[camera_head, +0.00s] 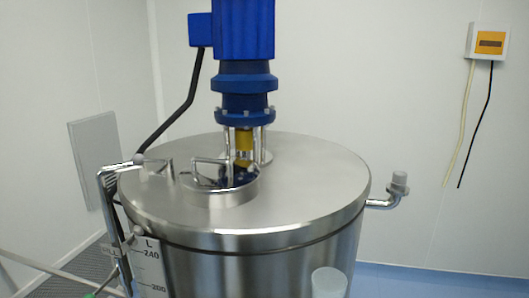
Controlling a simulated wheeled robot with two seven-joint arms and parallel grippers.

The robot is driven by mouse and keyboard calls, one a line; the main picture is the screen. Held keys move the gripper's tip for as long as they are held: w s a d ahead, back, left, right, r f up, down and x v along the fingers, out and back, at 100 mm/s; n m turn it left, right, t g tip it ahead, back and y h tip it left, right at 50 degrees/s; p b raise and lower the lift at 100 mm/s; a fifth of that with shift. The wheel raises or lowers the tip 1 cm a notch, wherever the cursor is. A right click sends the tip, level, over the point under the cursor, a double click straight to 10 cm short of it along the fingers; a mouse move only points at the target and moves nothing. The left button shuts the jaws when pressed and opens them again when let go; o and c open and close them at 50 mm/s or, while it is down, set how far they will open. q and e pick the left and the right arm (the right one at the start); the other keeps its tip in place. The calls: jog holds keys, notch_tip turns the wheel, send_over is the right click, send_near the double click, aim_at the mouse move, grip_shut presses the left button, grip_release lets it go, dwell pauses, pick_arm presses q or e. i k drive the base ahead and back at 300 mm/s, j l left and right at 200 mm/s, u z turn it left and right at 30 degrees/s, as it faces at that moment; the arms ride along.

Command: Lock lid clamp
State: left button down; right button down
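A large steel tank (290,265) stands in the middle, with a broad round steel top (300,175). Near the top's front left is a small round hatch (220,192) with a raised collar and a bent bar handle (208,162). Its inner surface shows dark blue, and I cannot tell whether its lid is shut. A bent metal lever (155,160) with a pale round knob lies just left of the hatch. It may be the lid clamp; whether it is locked cannot be told. Neither of my grippers shows in the head view.
A blue motor (245,90) rises from the tank top behind the hatch. A vertical level gauge (150,265) and pipe (110,220) run down the left side. A capped elbow pipe (395,190) sticks out right. A translucent pale cylinder (329,283) shows at the front bottom.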

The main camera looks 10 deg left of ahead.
aim_at(139, 159)
jog(key=j+z, duration=0.1)
jog(key=j, duration=1.4)
